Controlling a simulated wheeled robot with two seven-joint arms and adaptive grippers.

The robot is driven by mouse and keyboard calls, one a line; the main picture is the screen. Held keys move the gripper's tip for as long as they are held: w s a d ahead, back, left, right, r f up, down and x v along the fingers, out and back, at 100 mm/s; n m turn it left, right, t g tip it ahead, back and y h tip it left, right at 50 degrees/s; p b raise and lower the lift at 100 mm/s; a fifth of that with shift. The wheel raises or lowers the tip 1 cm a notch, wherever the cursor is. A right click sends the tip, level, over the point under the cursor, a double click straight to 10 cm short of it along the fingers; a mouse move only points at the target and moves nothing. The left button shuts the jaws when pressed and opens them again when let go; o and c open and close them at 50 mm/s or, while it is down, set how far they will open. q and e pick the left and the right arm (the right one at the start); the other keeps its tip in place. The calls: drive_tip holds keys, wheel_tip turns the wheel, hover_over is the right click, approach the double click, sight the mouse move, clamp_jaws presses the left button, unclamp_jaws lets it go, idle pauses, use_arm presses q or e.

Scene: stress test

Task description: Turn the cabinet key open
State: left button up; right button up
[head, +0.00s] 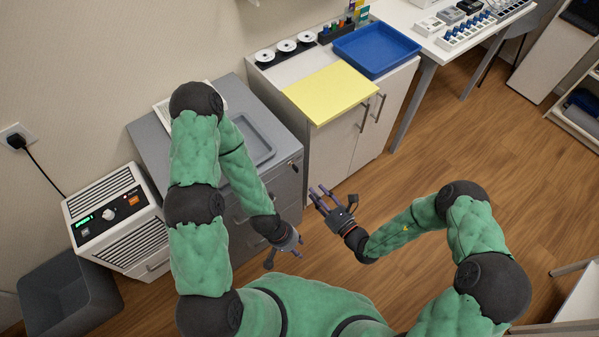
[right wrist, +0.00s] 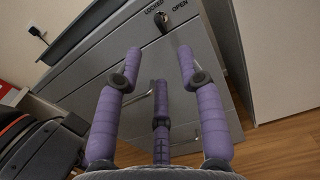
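The grey cabinet (head: 265,195) stands in the middle left with drawers facing right. In the right wrist view, a small dark key (right wrist: 161,21) sits in the lock at the top of its front (right wrist: 140,62), below the labels LOCKED and OPEN. I cannot clearly tell which label it lines up with. The lock shows as a small spot (head: 291,166) in the head view. My right gripper (head: 318,194) is in front of the cabinet, its purple fingers (right wrist: 160,75) spread, empty and apart from the key. My left gripper (head: 297,244) hangs lower, near the drawers; its fingers are small and partly hidden.
A grey tray (head: 262,150) lies on the cabinet top. A white cupboard (head: 345,145) with a yellow sheet (head: 330,92) and blue tray (head: 376,48) stands behind. A white heater-like unit (head: 120,220) and grey bin (head: 70,290) are at left. Wooden floor (head: 470,150) is clear at right.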

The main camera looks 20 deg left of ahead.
sight(297, 172)
drive_tip(key=b+x, duration=0.3)
drive_tip(key=x, duration=0.7)
drive_tip(key=shift+a, duration=0.15)
drive_tip(key=shift+c, duration=0.3)
clamp_jaws()
